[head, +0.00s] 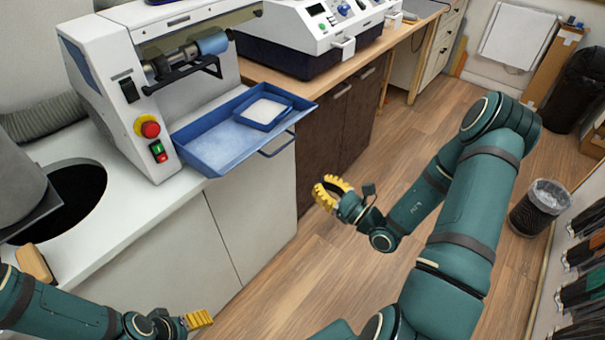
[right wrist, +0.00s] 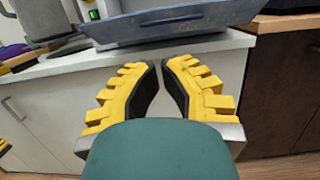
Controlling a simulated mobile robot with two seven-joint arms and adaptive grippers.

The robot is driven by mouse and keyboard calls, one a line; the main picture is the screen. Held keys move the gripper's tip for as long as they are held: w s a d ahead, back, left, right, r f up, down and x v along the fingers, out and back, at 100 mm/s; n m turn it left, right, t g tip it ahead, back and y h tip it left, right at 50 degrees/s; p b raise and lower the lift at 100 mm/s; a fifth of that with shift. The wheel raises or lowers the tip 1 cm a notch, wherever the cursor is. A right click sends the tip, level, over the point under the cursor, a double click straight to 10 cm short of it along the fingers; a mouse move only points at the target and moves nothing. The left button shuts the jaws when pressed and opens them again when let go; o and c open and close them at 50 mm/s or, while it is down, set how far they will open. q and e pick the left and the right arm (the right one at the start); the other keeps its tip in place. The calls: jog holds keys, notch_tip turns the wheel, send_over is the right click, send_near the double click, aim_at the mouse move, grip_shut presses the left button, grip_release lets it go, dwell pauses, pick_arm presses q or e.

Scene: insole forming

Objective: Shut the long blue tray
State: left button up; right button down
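The long blue tray (head: 212,152) sticks out from the front of the white machine (head: 110,85), past the counter edge. A thin bar handle (head: 278,147) is on its outer edge. A smaller blue tray (head: 262,112) with a pale inside lies in it. My right gripper (head: 331,191) is empty, with a gap between its yellow fingers, right of and below the long tray, apart from it. In the right wrist view the tray's front (right wrist: 170,25) is beyond the fingertips (right wrist: 160,63). My left gripper (head: 199,319) is low at the left; its opening is unclear.
The white counter (head: 120,225) has a round dark opening (head: 78,195) at the left. A red and a green button are on the machine's front. Another white machine (head: 315,30) stands on the wooden counter behind. The floor (head: 290,280) between the arms is clear.

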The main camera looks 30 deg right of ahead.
jog(key=b, duration=0.1)
send_near(250, 143)
jog(key=s+r, duration=0.1)
jog(key=r, duration=0.1)
jog(key=s+d+r, duration=0.1)
jog(key=s+r, duration=0.1)
jog(key=shift+s+d, duration=0.1)
jog(key=x, duration=0.4)
jog(key=f+x, duration=0.1)
jog(key=x, duration=0.3)
jog(key=f+x, duration=0.1)
jog(key=x, duration=0.3)
jog(key=shift+w+a+f, duration=0.2)
jog(key=shift+w, duration=0.55)
jog(key=shift+r, duration=0.1)
